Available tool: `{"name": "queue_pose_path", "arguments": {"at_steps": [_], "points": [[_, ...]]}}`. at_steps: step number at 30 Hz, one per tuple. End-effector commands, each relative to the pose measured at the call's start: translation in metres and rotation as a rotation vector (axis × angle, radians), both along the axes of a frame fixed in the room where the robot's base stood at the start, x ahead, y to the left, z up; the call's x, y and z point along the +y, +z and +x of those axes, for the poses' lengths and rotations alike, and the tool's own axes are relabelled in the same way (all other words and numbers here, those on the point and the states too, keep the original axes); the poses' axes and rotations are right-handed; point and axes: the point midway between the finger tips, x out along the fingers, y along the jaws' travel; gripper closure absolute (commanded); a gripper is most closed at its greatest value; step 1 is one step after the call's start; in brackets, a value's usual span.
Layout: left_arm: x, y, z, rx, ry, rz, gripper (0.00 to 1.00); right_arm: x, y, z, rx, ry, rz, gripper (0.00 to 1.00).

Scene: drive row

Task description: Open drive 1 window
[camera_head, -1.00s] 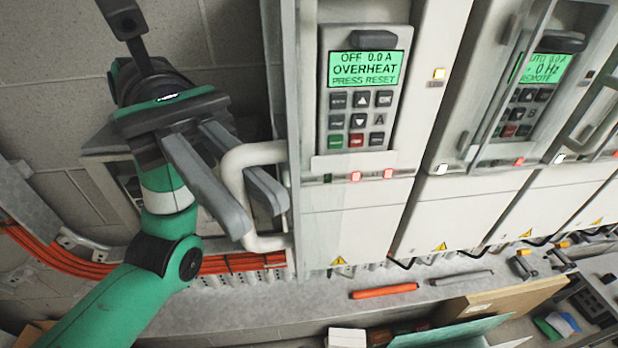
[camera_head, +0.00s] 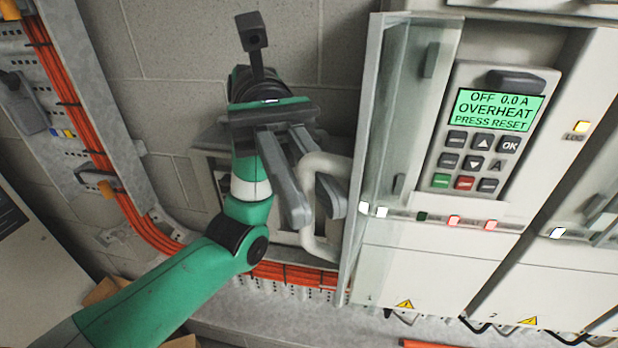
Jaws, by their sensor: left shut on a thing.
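My left gripper (camera_head: 316,210) is shut on the white loop handle (camera_head: 318,168) of the drive 1 window (camera_head: 394,110). The clear window panel stands swung out at the left side of drive 1 (camera_head: 415,277), with its handle on the far left side of the panel. The keypad (camera_head: 477,160) of drive 1 shows uncovered; its green display (camera_head: 498,112) reads OFF 0.0 A, OVERHEAT, PRESS RESET. The fingers hide part of the handle. My right gripper is not in view.
Drive 2 (camera_head: 545,290) stands close on the right. Orange cables (camera_head: 150,232) run down the left and beneath my left gripper. A block wall (camera_head: 180,60) is behind my left arm. A grey ledge (camera_head: 265,318) lies below.

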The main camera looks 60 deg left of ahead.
Motion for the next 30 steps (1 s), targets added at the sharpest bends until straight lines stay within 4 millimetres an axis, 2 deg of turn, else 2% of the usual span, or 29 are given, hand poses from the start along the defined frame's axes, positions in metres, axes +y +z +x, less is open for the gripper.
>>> {"name": "queue_pose_path", "arguments": {"at_steps": [2, 3, 5, 17, 27, 30], "points": [[0.001, 0.000, 0.000, 0.000, 0.004, 0.000, 1.00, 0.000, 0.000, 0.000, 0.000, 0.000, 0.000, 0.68], [0.001, 0.000, 0.000, 0.000, 0.004, 0.000, 0.82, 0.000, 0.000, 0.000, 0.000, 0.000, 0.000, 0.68], [0.001, 0.000, 0.000, 0.000, 0.005, 0.000, 0.73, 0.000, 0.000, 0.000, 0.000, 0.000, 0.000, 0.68], [0.006, -0.001, 0.003, 0.003, 0.010, -0.001, 0.73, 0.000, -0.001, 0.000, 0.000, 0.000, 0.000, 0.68], [0.063, -0.002, 0.009, 0.004, 0.012, -0.003, 0.73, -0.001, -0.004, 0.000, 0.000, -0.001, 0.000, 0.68], [0.072, -0.002, 0.010, 0.003, 0.008, -0.003, 0.73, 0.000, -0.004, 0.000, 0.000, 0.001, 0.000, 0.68]]}}
